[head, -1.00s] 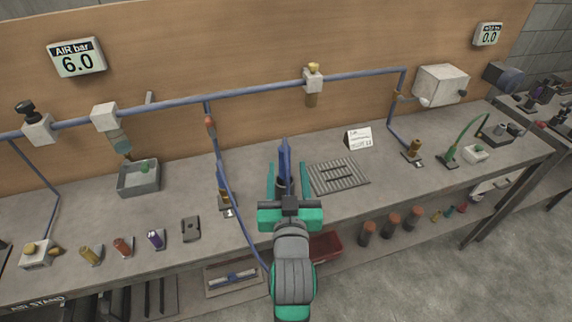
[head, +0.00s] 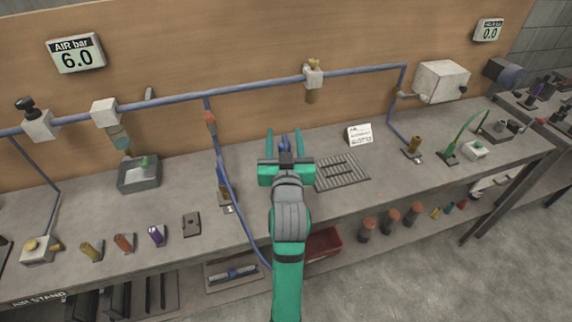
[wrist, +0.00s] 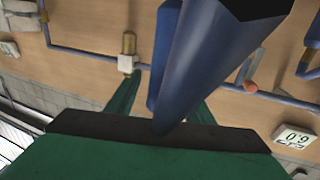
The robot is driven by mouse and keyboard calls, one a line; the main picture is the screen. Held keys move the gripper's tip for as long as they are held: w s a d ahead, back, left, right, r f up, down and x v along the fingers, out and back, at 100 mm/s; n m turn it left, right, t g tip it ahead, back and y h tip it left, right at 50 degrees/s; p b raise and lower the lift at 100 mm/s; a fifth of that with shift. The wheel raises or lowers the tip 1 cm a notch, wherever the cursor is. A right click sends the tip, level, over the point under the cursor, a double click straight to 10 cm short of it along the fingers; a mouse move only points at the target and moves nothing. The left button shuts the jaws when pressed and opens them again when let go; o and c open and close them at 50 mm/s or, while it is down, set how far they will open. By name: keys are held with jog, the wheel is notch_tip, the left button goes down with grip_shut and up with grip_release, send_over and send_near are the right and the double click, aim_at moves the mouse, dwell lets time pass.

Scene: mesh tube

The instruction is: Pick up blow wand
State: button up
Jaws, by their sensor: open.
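The blow wand, a blue upright body, stands on the bench left of the slotted grate. In the head view only a small part of the blow wand (head: 285,145) shows, as my gripper hides the rest. In the wrist view the blow wand (wrist: 205,60) is large and close, rising between my green fingers. My gripper (head: 284,134) is open, with one finger on each side of the wand. I cannot tell whether either finger touches it.
A slotted grate (head: 341,172) lies to the right, with a white card (head: 360,135) behind it. A blue hose (head: 232,190) hangs down to the left beside a brass fitting. A blue pipe (head: 255,87) runs along the back board.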

jog(key=shift+w, duration=0.35)
jog(key=shift+c, duration=0.5)
grip_shut()
jog(key=shift+r, duration=0.1)
